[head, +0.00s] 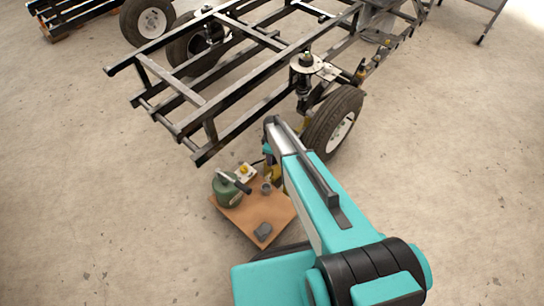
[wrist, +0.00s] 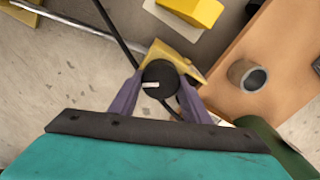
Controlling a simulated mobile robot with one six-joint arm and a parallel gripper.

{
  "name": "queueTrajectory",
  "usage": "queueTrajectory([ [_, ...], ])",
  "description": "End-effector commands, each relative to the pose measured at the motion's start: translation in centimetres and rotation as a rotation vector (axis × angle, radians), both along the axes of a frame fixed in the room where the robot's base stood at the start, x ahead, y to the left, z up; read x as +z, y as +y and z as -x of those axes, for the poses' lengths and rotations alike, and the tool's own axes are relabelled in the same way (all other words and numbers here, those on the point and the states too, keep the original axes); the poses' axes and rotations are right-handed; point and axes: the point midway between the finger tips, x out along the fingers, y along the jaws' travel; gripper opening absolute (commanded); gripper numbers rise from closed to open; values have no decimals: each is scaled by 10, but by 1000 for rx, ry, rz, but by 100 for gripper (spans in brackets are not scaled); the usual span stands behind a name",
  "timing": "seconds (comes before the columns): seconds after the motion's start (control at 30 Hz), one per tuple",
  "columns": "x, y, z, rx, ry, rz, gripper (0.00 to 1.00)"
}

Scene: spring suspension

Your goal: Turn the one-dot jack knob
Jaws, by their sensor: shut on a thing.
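The jack knob (wrist: 158,77) is a round black knob with a short white mark on its top. It sits between the two purple fingers of my gripper (wrist: 160,92) in the wrist view, and the fingers are shut on it from both sides. A yellow part (wrist: 178,57) lies just behind the knob. I cannot make out any dot on it. In the head view my gripper (head: 269,160) is mostly hidden behind my own arm, beside the wooden board, and the knob cannot be made out there.
A wooden board (head: 258,222) carries a green canister (head: 227,191) and a grey cup (wrist: 242,78). A yellow-topped box (head: 244,170) stands beside it. A black rod (wrist: 116,32) passes near the knob. The black vehicle frame (head: 180,127) and a wheel (head: 333,122) stand close behind.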

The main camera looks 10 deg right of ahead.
Motion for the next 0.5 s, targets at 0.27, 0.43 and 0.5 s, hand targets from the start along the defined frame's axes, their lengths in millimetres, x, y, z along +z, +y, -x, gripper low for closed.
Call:
queueTrajectory([
  [0.27,1,1,1,258,-1,0,20],
  [0.43,1,1,2,417,-1,0,20],
  [0.5,1,1,2,482,-1,0,20],
])
